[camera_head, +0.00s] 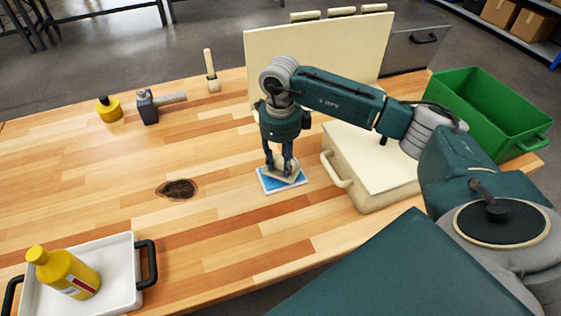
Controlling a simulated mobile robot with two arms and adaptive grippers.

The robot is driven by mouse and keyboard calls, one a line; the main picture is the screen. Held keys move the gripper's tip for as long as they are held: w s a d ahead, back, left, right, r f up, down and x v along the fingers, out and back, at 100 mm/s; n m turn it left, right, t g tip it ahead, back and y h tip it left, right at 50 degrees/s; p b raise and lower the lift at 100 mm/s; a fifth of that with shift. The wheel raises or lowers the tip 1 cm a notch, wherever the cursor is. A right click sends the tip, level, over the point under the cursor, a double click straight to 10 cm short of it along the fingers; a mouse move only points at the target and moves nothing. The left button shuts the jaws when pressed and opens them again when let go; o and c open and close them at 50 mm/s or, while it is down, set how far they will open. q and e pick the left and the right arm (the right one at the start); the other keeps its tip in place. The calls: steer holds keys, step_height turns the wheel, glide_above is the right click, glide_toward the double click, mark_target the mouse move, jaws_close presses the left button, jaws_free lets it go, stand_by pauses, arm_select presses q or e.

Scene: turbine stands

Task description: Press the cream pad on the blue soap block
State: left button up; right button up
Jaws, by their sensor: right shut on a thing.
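The blue soap block (271,186) lies flat on the wooden table, a blue rectangle with a pale edge. The cream pad (292,177) is over its upper part, and I cannot tell whether the two touch or a small gap is left. My right gripper (280,170) points down and is shut on the cream pad. Its fingers hide part of the pad and the block. My left gripper is not in view.
A cream box with a handle (370,165) stands close to the right of the block, with a green bin (500,105) beyond. A cream board (310,50) stands behind. A white tray (110,290) with a yellow bottle (65,273) is front left. A dark mark (178,189) is on the table.

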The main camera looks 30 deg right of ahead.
mark_target(280, 161)
steer(key=shift+s+f+b, duration=0.1)
steer(key=shift+f+b, duration=0.55)
steer(key=shift+f, duration=0.05)
stand_by(1.6)
steer(key=shift+r+p, duration=0.5)
steer(key=shift+r, duration=0.3)
steer(key=shift+r+p, duration=1.55)
steer(key=shift+r, duration=1.25)
